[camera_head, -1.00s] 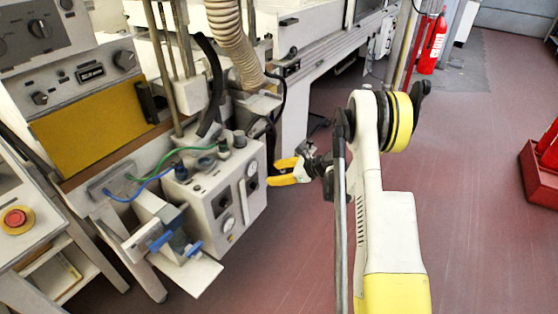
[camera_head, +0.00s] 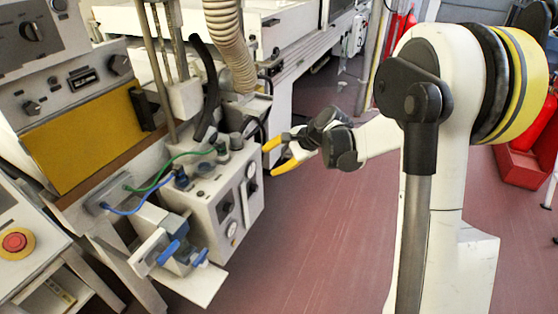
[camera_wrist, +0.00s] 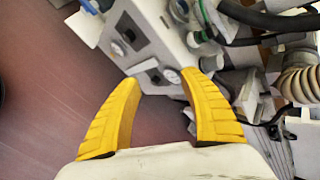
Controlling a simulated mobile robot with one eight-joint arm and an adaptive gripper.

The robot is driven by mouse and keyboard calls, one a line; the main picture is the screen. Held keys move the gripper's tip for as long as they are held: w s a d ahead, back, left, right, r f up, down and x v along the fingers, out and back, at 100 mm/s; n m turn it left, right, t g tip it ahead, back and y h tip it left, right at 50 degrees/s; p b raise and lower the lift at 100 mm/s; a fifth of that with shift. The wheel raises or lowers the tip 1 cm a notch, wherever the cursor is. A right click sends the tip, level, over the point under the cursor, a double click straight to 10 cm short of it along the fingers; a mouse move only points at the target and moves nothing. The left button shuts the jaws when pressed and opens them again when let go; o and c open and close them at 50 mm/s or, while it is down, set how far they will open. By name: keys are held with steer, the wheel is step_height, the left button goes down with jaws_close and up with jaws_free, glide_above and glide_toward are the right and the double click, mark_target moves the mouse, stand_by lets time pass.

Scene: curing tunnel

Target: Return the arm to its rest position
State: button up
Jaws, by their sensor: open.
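My gripper (camera_head: 279,158) has two yellow fingers, spread apart with nothing between them. In the head view it hangs in the air in front of the machine, just right of the grey control box (camera_head: 240,205) with gauges and knobs. My white arm bends back to the right, its large joint in the right half of the view. In the wrist view the open fingers (camera_wrist: 160,80) point toward the control box (camera_wrist: 150,45). A gap shows between the fingertips and the box, though its depth is hard to tell.
A ribbed hose (camera_head: 228,45) and a black hose (camera_head: 208,90) hang above the box. A small vise-like fixture with blue handles (camera_head: 168,252) stands lower left. An emergency stop (camera_head: 14,242) is at far left. Red floor (camera_head: 300,235) is clear below the gripper. A red stand (camera_head: 525,165) is at right.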

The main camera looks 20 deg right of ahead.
stand_by(0.4)
steer(key=s+r+n+h, duration=0.2)
steer(key=s+n, duration=0.2)
steer(key=s, duration=0.6)
steer(key=s+a+r+n+h, duration=0.1)
steer(key=s+n, duration=0.4)
steer(key=s, duration=0.5)
steer(key=s+a+r+n+h, duration=0.1)
steer(key=s+r+n+h, duration=0.2)
steer(key=s, duration=0.7)
step_height(320, 180, up, 2)
steer(key=shift+s+r+n+t, duration=0.2)
steer(key=shift+r+n+t, duration=0.1)
steer(key=shift+n, duration=0.9)
